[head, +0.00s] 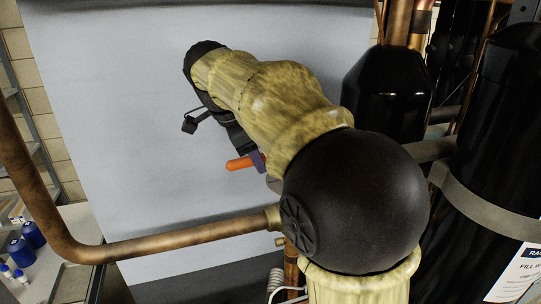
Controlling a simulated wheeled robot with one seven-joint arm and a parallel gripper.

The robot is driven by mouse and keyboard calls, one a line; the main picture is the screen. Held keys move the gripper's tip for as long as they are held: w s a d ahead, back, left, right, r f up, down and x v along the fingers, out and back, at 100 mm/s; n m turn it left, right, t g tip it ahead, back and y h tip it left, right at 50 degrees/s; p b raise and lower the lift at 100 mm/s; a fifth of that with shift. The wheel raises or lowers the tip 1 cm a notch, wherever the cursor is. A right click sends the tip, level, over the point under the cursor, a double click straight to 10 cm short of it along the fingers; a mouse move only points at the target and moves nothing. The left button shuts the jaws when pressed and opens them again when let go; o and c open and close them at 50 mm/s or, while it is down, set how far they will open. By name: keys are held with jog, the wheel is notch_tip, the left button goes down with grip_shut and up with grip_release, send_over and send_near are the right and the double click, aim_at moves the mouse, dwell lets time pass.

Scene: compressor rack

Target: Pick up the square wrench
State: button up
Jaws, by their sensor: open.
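My gripper (207,121) shows only in part, as dark pieces below and behind my pale yellow forearm in the head view. Its jaws are open. My forearm hides most of it, so I cannot see clearly what lies between the jaws. I cannot make out the square wrench. An orange rod-like piece (240,163) with a dark purple part beside it sticks out from behind my forearm; I cannot tell what it belongs to.
A copper pipe (160,246) bends across the lower left, passing close to my black elbow. Black cylinders (388,90) and copper pipes (399,22) stand at right. A large pale grey panel (120,110) fills the background. Blue containers (33,235) stand on a bench at lower left.

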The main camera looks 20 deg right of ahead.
jog(key=shift+s+r, duration=0.1)
jog(key=shift+s, duration=0.05)
jog(key=shift+s+a, duration=0.1)
jog(key=shift+a, duration=0.25)
grip_shut()
jog(key=shift+d, duration=0.1)
